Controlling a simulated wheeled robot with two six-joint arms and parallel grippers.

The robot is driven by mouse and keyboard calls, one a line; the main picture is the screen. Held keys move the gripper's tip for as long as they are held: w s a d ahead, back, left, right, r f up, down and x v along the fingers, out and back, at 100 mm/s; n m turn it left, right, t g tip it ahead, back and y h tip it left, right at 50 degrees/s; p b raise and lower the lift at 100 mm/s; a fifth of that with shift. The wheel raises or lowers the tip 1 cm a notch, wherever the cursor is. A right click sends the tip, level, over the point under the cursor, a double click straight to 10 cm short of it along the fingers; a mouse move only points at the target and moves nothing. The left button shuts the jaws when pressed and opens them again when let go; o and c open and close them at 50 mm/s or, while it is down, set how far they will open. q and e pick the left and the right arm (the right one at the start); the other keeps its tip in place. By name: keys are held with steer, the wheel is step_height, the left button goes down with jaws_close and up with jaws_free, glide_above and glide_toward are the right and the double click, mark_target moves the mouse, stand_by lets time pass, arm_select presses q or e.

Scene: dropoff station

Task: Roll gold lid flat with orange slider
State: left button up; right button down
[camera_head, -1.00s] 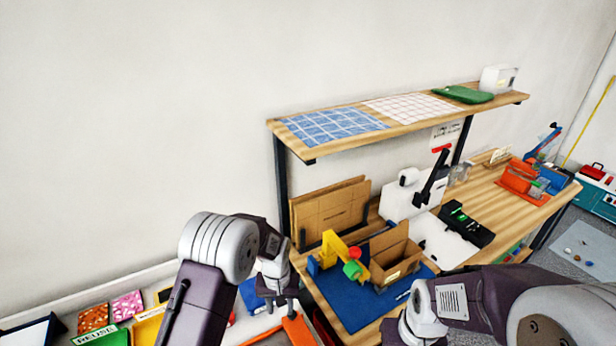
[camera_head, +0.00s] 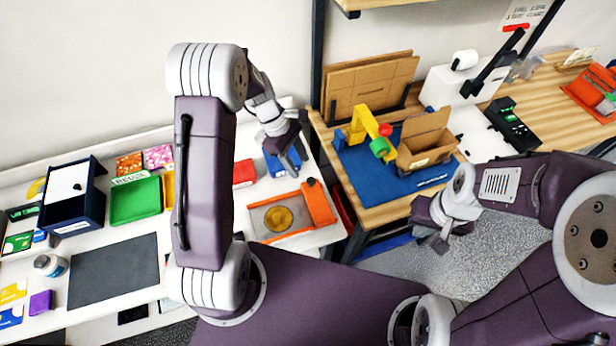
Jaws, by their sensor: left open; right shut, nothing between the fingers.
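The orange slider (camera_head: 318,203) is an orange block with a dark knob at the tray's right side, beside the lid. My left gripper (camera_head: 292,167) is open and empty, above the counter just behind the tray and apart from lid and slider. My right gripper (camera_head: 438,242) is shut and empty, over the floor in front of the wooden bench. Whether the lid is flat is too small to tell.
A wooden bench (camera_head: 385,213) with a blue mat (camera_head: 372,178), a yellow tool and an open cardboard box (camera_head: 425,145) stands right of the counter. Left are a green tray (camera_head: 136,200), a dark blue box (camera_head: 75,205) and a bare dark mat (camera_head: 113,271). A gap separates counter and bench.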

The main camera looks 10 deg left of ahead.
mark_target(312, 180)
arm_select(q)
steer(key=x, duration=0.2)
steer(key=w+x, duration=0.1)
steer(key=x, duration=0.4)
steer(key=shift+w+d+p, duration=0.2)
steer(key=shift+d+p, duration=0.1)
steer(key=shift+p, duration=0.05)
steer(key=shift+s+f, duration=0.15)
steer(key=shift+f, duration=0.05)
steer(key=shift+s, duration=0.25)
steer(key=shift+w+f, duration=0.1)
steer(key=shift+w, duration=0.05)
steer(key=c, duration=0.5)
jaws_close()
steer(key=shift+w, duration=0.15)
